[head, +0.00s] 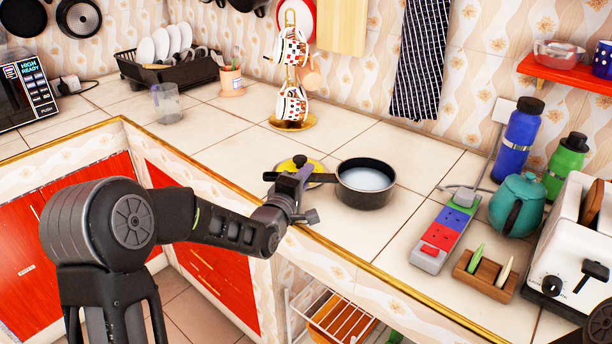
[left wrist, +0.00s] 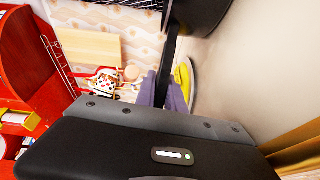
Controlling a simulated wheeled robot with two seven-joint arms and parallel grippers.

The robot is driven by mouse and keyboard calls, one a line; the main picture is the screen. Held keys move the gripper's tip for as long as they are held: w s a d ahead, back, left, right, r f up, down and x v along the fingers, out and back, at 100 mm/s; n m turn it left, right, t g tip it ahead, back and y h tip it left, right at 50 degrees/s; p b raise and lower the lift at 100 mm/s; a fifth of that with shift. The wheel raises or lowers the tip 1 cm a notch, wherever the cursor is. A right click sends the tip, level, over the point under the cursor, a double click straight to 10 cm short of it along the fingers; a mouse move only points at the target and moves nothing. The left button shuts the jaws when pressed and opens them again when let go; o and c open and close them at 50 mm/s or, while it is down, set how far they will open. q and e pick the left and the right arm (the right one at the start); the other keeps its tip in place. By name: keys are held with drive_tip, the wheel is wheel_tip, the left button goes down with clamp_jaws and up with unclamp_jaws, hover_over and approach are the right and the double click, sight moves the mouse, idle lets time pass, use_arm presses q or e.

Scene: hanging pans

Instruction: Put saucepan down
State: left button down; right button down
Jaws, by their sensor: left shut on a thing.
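A dark saucepan (head: 364,194) with a pale inside is upright at the counter's front part, right of my left gripper (head: 296,184). Its handle points left toward me. My left gripper is shut on that handle. In the left wrist view the purple-grey fingers (left wrist: 165,96) close around the dark handle (left wrist: 167,58), and part of the pan (left wrist: 200,14) shows at the top. I cannot tell for sure whether the pan's base touches the counter. My right gripper is not in view; only a dark piece of my arm shows at the bottom right corner.
A yellow round lid or dish (head: 314,166) lies just behind my left gripper. A mug stand (head: 291,100) is behind it. A power strip (head: 443,235), teal teapot (head: 517,206) and toaster (head: 570,250) stand right. Counter behind the pan (head: 400,145) is clear.

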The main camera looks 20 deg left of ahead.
use_arm(q)
drive_tip(key=c, duration=1.4)
unclamp_jaws()
drive_tip(key=shift+c, duration=0.2)
drive_tip(key=shift+r, duration=0.1)
drive_tip(key=s, duration=1.2)
drive_tip(key=shift+a+r+b, duration=0.2)
drive_tip(key=shift+a+b, duration=0.2)
drive_tip(key=shift+b, duration=0.05)
